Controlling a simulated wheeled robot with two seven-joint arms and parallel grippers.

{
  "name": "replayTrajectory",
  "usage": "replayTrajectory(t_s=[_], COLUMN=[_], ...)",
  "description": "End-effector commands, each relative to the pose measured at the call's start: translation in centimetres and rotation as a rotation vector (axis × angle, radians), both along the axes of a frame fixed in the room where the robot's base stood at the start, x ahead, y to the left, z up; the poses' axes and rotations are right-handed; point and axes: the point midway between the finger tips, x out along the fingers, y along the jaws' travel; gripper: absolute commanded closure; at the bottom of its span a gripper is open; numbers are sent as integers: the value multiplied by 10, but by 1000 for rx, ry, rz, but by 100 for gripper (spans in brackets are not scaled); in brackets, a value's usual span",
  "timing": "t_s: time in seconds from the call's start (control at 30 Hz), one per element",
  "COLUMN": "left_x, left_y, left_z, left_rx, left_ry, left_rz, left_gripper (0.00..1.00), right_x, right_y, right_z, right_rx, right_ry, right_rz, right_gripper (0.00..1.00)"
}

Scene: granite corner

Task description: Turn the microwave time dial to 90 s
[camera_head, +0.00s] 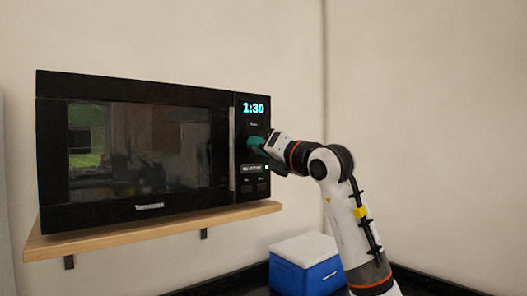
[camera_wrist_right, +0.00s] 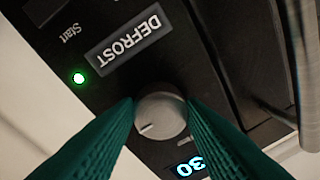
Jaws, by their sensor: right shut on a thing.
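The black microwave (camera_head: 140,150) stands on a wooden shelf, its door closed. Its display (camera_head: 254,108) reads 1:30 in the head view; part of it, "30", shows upside down in the right wrist view (camera_wrist_right: 189,167). The round grey time dial (camera_wrist_right: 160,112) has a pale pointer line and sits between the green fingertips of my right gripper (camera_wrist_right: 160,108), which is shut on it. In the head view my right gripper (camera_head: 257,143) hides the dial. My left gripper is not in view.
The wooden shelf (camera_head: 150,231) ends just right of the microwave. A blue and white cooler box (camera_head: 306,275) stands below on a dark counter. The DEFROST button (camera_wrist_right: 129,38) and a lit green light (camera_wrist_right: 79,78) lie close to the dial. The door handle (camera_head: 232,150) is left of the dial.

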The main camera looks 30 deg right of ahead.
Motion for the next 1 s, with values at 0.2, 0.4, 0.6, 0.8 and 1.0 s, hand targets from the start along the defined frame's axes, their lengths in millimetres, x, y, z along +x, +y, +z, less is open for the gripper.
replayTrajectory(t_s=[0.2,0.4,0.6,0.8,1.0], left_x=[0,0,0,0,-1], left_y=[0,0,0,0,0], left_z=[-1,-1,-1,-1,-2], left_rx=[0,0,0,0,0], left_ry=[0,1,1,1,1], left_rz=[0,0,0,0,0], left_gripper=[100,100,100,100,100], right_x=[0,0,-1,0,-3], right_y=[-1,-1,-1,0,-1], right_z=[1,1,1,1,0], right_rx=[26,27,26,24,24], right_ry=[-1,-1,-1,0,0], right_rz=[-1,-1,-1,-1,-1], right_gripper=[86,86,53,42,42])
